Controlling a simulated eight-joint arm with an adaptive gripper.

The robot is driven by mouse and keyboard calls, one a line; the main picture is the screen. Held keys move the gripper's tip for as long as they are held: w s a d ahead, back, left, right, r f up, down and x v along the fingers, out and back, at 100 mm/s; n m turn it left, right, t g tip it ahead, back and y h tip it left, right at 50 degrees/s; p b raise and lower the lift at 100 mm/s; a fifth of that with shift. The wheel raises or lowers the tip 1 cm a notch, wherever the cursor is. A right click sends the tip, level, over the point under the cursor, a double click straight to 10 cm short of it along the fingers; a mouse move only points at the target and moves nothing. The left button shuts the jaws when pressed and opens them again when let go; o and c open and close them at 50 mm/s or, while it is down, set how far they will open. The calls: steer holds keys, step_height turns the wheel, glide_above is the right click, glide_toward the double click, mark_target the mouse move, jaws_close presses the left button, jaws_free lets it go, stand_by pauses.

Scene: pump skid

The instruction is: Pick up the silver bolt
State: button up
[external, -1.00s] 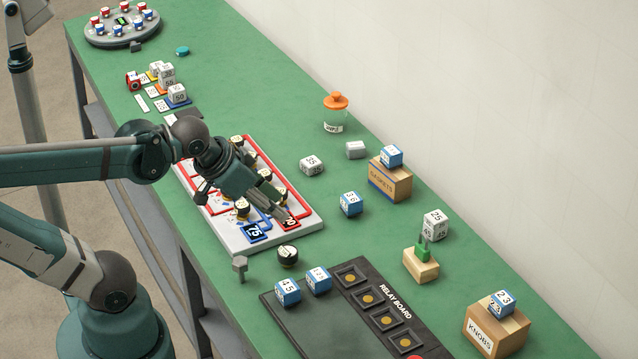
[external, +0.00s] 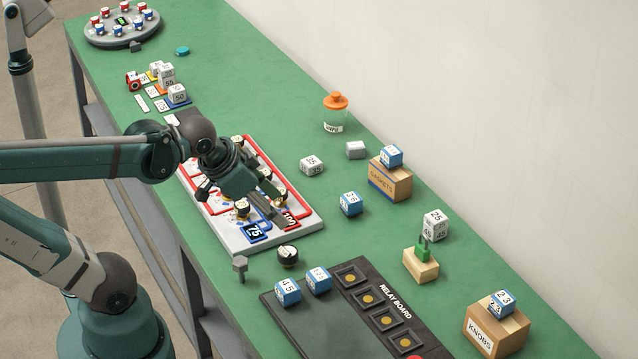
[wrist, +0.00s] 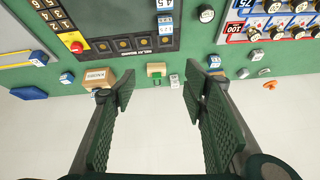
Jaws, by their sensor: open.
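A grey bolt (external: 240,268) with a wide head, which looks like the silver bolt, stands upright near the table's front edge in the external view. It is just in front of the white circuit board (external: 290,238) and left of a black round knob (external: 287,255). I cannot find the bolt in the wrist view. My gripper (external: 275,212) is above the near end of the circuit board, behind and to the right of the bolt and apart from it. In the wrist view my gripper (wrist: 160,85) has its fingers spread with nothing between them.
A dark relay board (external: 375,300) with two number cubes (external: 288,292) lies to the right of the bolt. A cardboard box (external: 390,182), a wooden block (external: 421,264) and a KNOBS box (external: 496,330) stand farther back.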

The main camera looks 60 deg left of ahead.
steer(key=w+a+f+m+g+b, duration=0.1)
steer(key=a+f+m+g+b, duration=0.2)
steer(key=a+f+m, duration=0.7)
steer(key=m+g+b, duration=0.3)
steer(key=m, duration=0.1)
glide_above(240, 260)
steer(key=f, duration=1.3)
steer(key=shift+w+d+f, duration=0.2)
steer(key=shift+w, duration=0.05)
steer(key=shift+s+a+f+m+g, duration=0.3)
steer(key=shift+a+f, duration=0.05)
steer(key=shift+f, duration=0.2)
steer(key=shift+f, duration=0.1)
steer(key=shift+f, duration=1.2)
steer(key=shift+f, duration=0.1)
steer(key=shift+d+f+b, duration=0.15)
steer(key=shift+f+b, duration=0.7)
steer(key=shift+f, duration=1.65)
steer(key=c, duration=1)
